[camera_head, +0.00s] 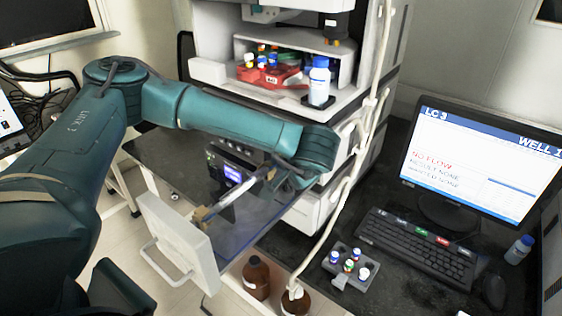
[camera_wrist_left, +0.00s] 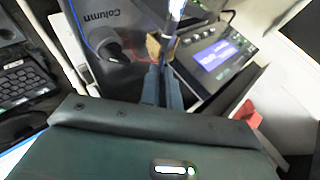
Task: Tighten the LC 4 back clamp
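A slim silver column (camera_head: 238,200) lies slanted on the pulled-out drawer of the instrument stack. A tan clamp (camera_head: 201,214) shows at its front end. My left gripper (camera_head: 277,181) is at the column's other, back end, mostly hidden by my wrist. In the left wrist view, the gripper's two grey-blue fingers (camera_wrist_left: 160,80) are close together, their tips right at a tan clamp (camera_wrist_left: 160,46) around the column (camera_wrist_left: 176,18). I cannot tell whether they are closed on it. No LC 4 label is readable. My right gripper is not in view.
The drawer's white front (camera_head: 178,245) with its handle stands out over the floor. An instrument display (camera_head: 232,173) is beside the column. Brown bottles (camera_head: 256,277) stand below. On the right are a vial holder (camera_head: 350,266), a keyboard (camera_head: 420,245) and a monitor (camera_head: 480,165) reading "LC-3" and "NO FLOW".

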